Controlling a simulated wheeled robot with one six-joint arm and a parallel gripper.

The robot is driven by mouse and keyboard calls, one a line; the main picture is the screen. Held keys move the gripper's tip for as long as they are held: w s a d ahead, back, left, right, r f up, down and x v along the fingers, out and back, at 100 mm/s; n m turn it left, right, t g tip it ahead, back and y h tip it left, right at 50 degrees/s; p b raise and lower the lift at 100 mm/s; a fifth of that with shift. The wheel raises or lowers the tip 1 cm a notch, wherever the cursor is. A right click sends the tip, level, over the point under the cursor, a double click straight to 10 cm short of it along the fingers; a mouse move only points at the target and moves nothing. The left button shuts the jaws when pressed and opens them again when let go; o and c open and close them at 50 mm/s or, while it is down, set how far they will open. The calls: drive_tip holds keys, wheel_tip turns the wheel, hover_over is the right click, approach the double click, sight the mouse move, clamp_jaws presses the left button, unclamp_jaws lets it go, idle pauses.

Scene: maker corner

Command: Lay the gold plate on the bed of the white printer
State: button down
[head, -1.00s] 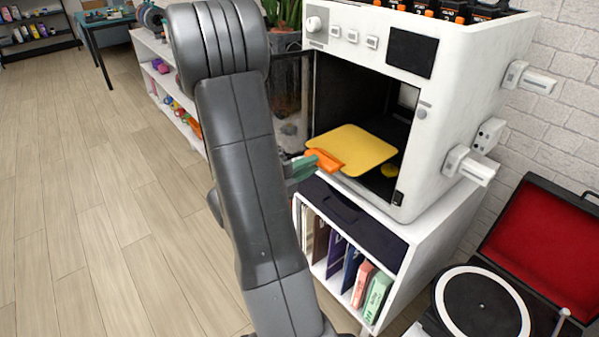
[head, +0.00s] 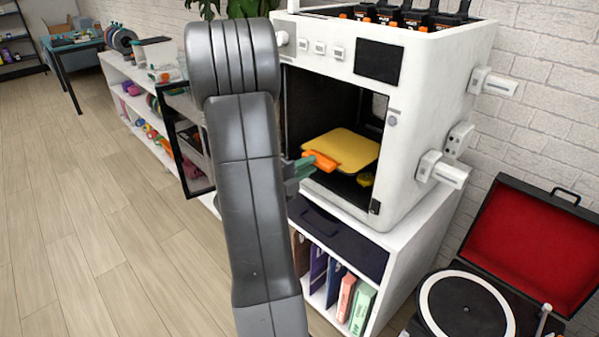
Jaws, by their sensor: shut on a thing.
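The white printer (head: 428,115) stands on a white cabinet, with its front opening facing me. The gold plate (head: 343,148) is inside the opening, roughly level, with an orange grip piece (head: 320,160) at its near left edge. My gripper (head: 303,166) is at the left of the opening, its greenish fingers shut at this orange piece, partly hidden behind my arm. The bed is hidden under the plate, so I cannot tell if the plate touches it. A small yellow thing (head: 366,180) shows below the plate at the right.
The printer's door (head: 190,150) stands open at the left. The white cabinet (head: 400,262) holds several folders. A record player (head: 467,308) with a red-lined lid is at the lower right. A low white shelf (head: 120,92) runs along the left; the wooden floor is clear.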

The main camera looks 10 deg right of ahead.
sight(326, 155)
drive_tip(key=shift+b+x, duration=0.55)
drive_tip(key=shift+x, duration=4.2)
drive_tip(key=shift+w+a+f+b, duration=0.1)
drive_tip(key=shift+f+b, duration=0.35)
drive_tip(key=shift+f, duration=0.25)
drive_tip(key=shift+w+f+b, duration=0.15)
drive_tip(key=shift+f+b, duration=0.25)
drive_tip(key=shift+f, duration=0.25)
drive_tip(key=shift+c, duration=0.2)
unclamp_jaws()
drive_tip(key=shift+f, duration=0.2)
drive_tip(key=shift+f+b, duration=0.35)
drive_tip(key=shift+f, duration=0.1)
drive_tip(key=shift+s+a, duration=0.1)
drive_tip(key=v, duration=0.7)
drive_tip(key=shift+s+p, duration=0.2)
drive_tip(key=shift+p, duration=0.25)
